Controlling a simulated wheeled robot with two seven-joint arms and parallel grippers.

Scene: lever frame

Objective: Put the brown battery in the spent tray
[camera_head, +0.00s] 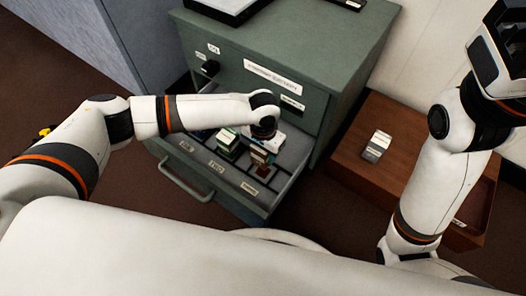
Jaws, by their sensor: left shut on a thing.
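My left gripper (263,135) reaches down into the open drawer of a green cabinet, its fingers mostly hidden by its own wrist. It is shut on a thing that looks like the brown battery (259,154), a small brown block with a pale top. A green block (227,140) with a pale top stands just left of it in the drawer. My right gripper (500,60) is raised at the top right, away from the drawer; its fingers are not clear. I cannot read which compartment or box is the spent tray.
The open drawer (190,172) has several labelled compartments and a front handle. The green cabinet (300,50) rises behind it. A brown wooden box (345,165) stands to the right, with a grey and white block (377,146) on it. My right arm crosses in front of this box.

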